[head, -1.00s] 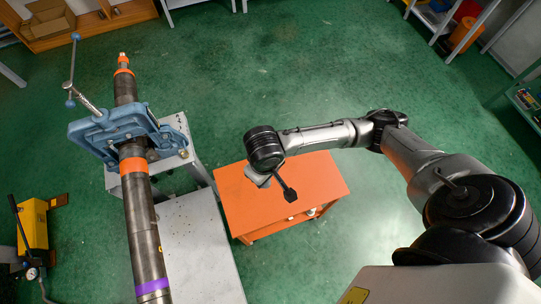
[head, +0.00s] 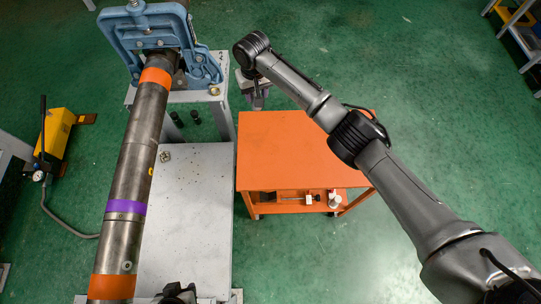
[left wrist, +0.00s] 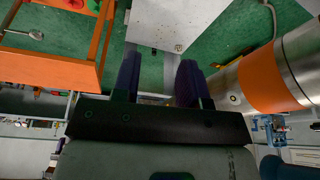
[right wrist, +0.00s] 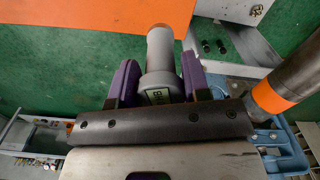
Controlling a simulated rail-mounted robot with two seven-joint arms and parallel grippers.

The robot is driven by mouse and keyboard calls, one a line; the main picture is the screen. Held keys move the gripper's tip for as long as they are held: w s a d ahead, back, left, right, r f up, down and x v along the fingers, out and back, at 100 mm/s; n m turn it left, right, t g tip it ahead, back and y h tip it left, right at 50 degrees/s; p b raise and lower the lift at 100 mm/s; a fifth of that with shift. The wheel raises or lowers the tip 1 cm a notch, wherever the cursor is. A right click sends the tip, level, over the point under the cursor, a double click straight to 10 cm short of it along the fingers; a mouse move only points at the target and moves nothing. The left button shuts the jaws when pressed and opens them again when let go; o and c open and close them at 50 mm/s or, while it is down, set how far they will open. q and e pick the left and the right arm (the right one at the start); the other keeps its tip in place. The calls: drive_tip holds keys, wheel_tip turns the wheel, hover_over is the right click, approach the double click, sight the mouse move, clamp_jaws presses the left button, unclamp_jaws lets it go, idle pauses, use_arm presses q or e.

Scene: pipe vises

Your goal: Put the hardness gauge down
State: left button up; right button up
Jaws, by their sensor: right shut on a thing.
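The hardness gauge (right wrist: 160,50) is a grey cylinder with a pale label. In the right wrist view it stands between the purple fingers of my right gripper (right wrist: 158,78), which is shut on it. In the head view my right gripper (head: 256,97) hangs beside the far left corner of the orange cart (head: 290,150); the gauge is hard to make out there. My left gripper (head: 177,292) is at the bottom edge of the head view, right of the pipe. In the left wrist view its fingers (left wrist: 158,82) are apart with nothing between them.
A long steel pipe (head: 128,178) with orange and purple bands runs through a blue vise (head: 150,40). A pale bench (head: 190,215) lies between pipe and cart. The cart's top is clear; tools lie on its lower shelf. A yellow pump (head: 55,135) stands at left.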

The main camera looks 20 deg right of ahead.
drive_tip(key=w+a+f+b, duration=0.3)
drive_tip(key=w+f+b, duration=0.1)
drive_tip(key=f+b, duration=0.2)
drive_tip(key=shift+n, duration=0.4)
drive_tip(key=shift+s+d+f+b, duration=0.1)
drive_tip(key=shift+s+d+f, duration=0.75)
drive_tip(key=shift+s+f, duration=1.05)
drive_tip(key=shift+s+d+f+b, duration=0.1)
drive_tip(key=shift+s+d+f, duration=0.8)
drive_tip(key=shift+s+f, duration=0.95)
drive_tip(key=shift+s+d+f+b, duration=0.1)
drive_tip(key=shift+s+d+f, duration=0.75)
drive_tip(key=shift+s+f, duration=1.05)
use_arm(q)
wheel_tip(320, 180, down, 9)
drive_tip(key=shift+s+a, duration=0.15)
drive_tip(key=shift+a, duration=0.1)
use_arm(e)
drive_tip(key=shift+w, duration=0.15)
use_arm(q)
drive_tip(key=shift+r, duration=0.2)
use_arm(e)
drive_tip(key=o, duration=1)
drive_tip(key=shift+f, duration=0.15)
use_arm(q)
drive_tip(key=shift+d, duration=0.25)
drive_tip(key=shift+f, duration=0.1)
